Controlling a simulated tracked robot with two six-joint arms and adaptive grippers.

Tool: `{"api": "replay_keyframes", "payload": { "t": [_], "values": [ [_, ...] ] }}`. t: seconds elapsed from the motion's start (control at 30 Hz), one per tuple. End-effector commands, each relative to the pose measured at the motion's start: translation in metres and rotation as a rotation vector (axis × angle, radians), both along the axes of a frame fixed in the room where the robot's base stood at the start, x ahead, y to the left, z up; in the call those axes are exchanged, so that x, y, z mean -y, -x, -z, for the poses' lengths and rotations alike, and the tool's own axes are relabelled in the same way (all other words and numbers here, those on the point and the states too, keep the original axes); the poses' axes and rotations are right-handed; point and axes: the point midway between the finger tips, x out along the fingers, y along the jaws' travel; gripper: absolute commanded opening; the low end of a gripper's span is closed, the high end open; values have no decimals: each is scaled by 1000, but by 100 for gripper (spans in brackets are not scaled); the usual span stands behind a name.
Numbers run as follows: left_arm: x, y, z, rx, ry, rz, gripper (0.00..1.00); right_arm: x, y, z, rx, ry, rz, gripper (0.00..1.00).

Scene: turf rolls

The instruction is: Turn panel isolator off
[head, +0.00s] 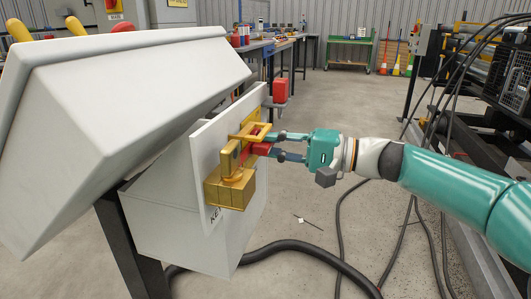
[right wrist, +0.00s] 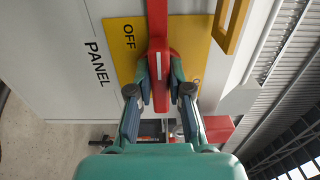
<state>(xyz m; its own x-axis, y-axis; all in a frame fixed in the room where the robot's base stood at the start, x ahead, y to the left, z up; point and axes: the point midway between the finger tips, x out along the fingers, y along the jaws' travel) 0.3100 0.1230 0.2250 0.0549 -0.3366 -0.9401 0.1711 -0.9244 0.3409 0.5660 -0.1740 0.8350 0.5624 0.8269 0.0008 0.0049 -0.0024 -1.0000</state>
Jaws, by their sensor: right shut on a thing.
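The panel isolator shows in the right wrist view as a yellow plate (right wrist: 125,60) with a red handle (right wrist: 158,28) across it. "OFF" is printed on the plate left of the handle, and "PANEL" on the light panel beside it. A second marking at the lower right is partly hidden by a finger. My right gripper (right wrist: 160,82) is shut on the red handle, one finger on each side. In the head view the right gripper (head: 272,147) reaches in from the right to the red handle (head: 261,149), beside yellow brackets. My left gripper is not in view.
A large pale enclosure (head: 120,110) fills the left, with a white panel (head: 203,150) beside it. A yellow box (head: 230,190) is on this panel, below the handle. Black cables (head: 300,248) lie on the floor. Workbenches and a green trolley (head: 350,50) stand behind. Open floor lies between.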

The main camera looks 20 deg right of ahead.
Motion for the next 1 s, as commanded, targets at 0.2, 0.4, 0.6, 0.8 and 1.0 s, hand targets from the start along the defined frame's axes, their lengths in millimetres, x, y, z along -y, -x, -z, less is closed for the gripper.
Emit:
{"api": "replay_keyframes", "payload": {
  "t": [0.2,0.4,0.6,0.8,1.0],
  "values": [
    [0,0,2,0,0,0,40,2,0,4,4,15,2,0],
    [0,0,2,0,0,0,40,2,0,5,3,15,1,0],
    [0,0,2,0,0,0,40,1,0,4,4,12,0,44],
    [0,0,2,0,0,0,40,0,0,3,5,10,-2,44],
    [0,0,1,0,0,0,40,5,3,2,6,9,0,44]
  ]
}}
